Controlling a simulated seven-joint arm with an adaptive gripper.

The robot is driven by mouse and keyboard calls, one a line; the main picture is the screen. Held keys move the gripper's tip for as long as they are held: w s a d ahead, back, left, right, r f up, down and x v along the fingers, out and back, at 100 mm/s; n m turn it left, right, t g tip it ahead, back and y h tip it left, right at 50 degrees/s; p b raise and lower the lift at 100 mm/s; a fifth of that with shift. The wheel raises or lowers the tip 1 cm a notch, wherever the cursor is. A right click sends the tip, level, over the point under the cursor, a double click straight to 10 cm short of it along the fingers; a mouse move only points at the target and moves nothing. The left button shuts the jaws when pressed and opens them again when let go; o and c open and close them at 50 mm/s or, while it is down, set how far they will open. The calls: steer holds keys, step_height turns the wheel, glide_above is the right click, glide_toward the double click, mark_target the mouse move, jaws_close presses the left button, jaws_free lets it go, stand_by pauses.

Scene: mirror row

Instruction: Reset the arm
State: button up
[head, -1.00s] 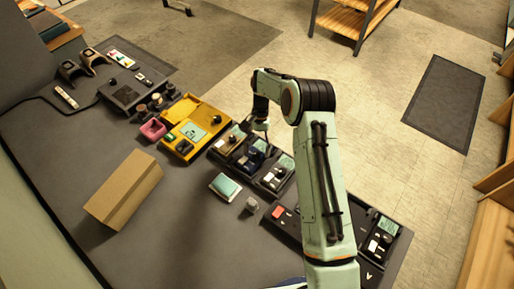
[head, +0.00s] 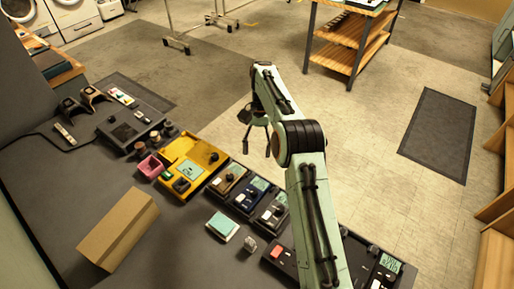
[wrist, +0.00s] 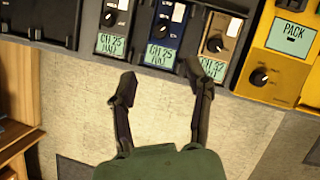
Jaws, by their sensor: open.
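My gripper (head: 258,140) is open and empty, hanging just past the table's far edge in the head view. In the wrist view my gripper (wrist: 162,92) shows two dark fingers spread apart with bare floor between them. Nothing is held. The fingertips appear near a row of small devices with green labels: one reading CH 32 (wrist: 213,68), a blue one reading CH 25 (wrist: 160,55) and another reading CH 25 (wrist: 111,46). I cannot tell the exact height of the fingers over them.
A wooden shelf (head: 352,45) stands across open floor.

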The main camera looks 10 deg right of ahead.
stand_by(0.3)
steer(key=s+r+t, duration=0.2)
steer(key=r, duration=0.7)
steer(key=s+r+t, duration=0.1)
steer(key=s+r, duration=0.1)
steer(key=r, duration=0.7)
steer(key=s+d+r+n+t+h, duration=0.15)
steer(key=s+r, duration=0.35)
steer(key=s, duration=0.8)
steer(key=s+f+n, duration=0.3)
steer(key=s+f, duration=1)
steer(key=s, duration=0.3)
steer(key=shift+s+a+f+y, duration=0.15)
steer(key=shift+s+a+y, duration=0.05)
steer(key=shift+s+y, duration=0.2)
steer(key=shift+n, duration=0.25)
